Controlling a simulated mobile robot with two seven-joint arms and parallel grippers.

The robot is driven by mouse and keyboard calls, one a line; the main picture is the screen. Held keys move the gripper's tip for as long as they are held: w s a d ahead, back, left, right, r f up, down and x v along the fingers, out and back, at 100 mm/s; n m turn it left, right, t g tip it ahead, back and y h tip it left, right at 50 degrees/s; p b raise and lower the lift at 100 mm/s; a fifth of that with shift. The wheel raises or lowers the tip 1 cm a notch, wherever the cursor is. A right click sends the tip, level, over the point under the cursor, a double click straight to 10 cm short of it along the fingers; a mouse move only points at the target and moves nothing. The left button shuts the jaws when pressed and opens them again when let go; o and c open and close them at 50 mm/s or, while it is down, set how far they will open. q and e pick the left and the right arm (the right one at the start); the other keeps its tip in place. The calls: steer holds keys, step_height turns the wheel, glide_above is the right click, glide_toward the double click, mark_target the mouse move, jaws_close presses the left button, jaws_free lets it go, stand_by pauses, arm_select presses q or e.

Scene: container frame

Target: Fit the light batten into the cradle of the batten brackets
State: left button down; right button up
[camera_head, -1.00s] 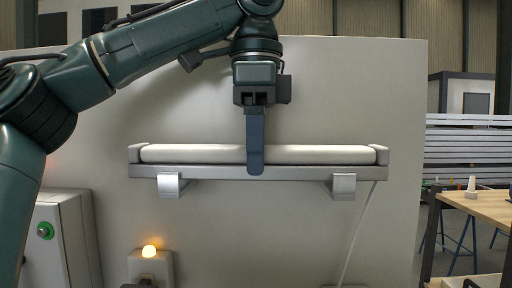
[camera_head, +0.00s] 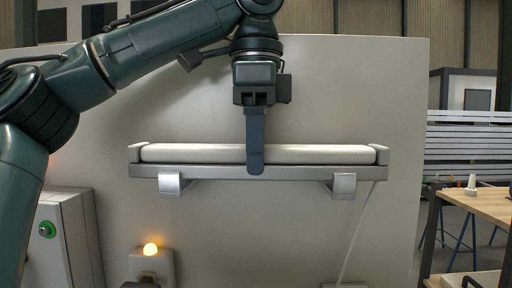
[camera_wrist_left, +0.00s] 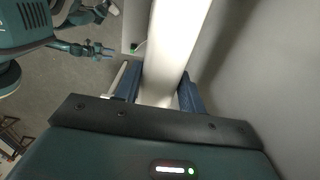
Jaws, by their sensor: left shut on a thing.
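The light batten (camera_head: 200,172) is a long grey bar with a white tube along its top and grey end caps. It lies level in front of the pale wall panel. The two batten brackets (camera_head: 169,185) and (camera_head: 344,186) are small silver blocks directly below it, one toward each end. Whether the batten touches their cradles is hard to tell. My left gripper (camera_head: 255,165) comes down from above and is shut on the batten near its middle. In the left wrist view, the white tube (camera_wrist_left: 175,45) runs between the two blue fingers.
A thin white cord (camera_head: 358,235) hangs from the batten's right end. A grey cabinet (camera_head: 65,240) with a green button stands at lower left, and a lit orange lamp (camera_head: 150,249) sits on a box. A wooden workbench (camera_head: 480,203) is at right.

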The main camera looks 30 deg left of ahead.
arm_select(q)
steer(key=shift+f+b, duration=0.45)
steer(key=shift+f, duration=0.45)
stand_by(0.7)
steer(key=c, duration=0.8)
jaws_free()
steer(key=shift+o, duration=0.2)
step_height(320, 180, up, 3)
steer(key=shift+r+p, duration=0.1)
steer(key=shift+p, duration=0.55)
steer(key=shift+d+r, duration=0.1)
steer(key=shift+r, duration=2.15)
steer(key=shift+s, duration=0.1)
